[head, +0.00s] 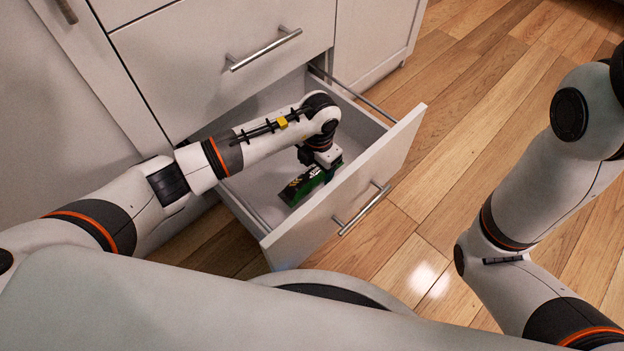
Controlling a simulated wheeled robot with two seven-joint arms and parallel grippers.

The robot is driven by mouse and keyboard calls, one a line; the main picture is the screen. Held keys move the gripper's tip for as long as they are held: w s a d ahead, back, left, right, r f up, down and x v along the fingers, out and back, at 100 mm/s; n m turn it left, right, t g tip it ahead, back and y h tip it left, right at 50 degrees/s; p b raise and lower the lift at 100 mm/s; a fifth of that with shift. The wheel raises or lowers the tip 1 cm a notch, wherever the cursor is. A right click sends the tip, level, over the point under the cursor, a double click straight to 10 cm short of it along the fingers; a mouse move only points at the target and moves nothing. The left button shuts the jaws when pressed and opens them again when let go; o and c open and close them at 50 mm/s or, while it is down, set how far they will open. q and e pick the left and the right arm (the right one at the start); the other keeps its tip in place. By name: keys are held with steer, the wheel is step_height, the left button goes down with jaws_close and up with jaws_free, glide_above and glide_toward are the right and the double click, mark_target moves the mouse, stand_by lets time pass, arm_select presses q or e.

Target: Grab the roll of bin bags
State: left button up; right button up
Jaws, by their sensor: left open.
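A dark green and black packaged item, which looks like the roll of bin bags (301,188), lies on the floor of the open drawer (262,192), near its front panel. My left arm reaches over the drawer's left side, and my left gripper (326,172) points down inside the drawer at the item's right end. The gripper is open. Its fingertips are mostly hidden by its own body and the drawer front, so I cannot tell whether they touch the roll. My right arm is at the right, and its gripper is out of view.
The drawer front panel (345,190) with its bar handle (361,208) stands close in front of the left gripper. Closed white cabinet fronts (200,75) with metal handles rise behind. Wooden floor (470,130) is clear to the right of the drawer.

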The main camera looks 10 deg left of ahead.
mark_target(312, 172)
arm_select(q)
steer(key=f+b, duration=0.1)
steer(key=f, duration=0.1)
steer(key=f+b, duration=0.2)
steer(key=shift+s+a, duration=0.2)
steer(key=shift+a, duration=0.2)
steer(key=shift+f+b, duration=0.45)
steer(key=shift+b, duration=0.1)
steer(key=shift+r, duration=0.1)
steer(key=shift+w, duration=0.1)
steer(key=c, duration=1.2)
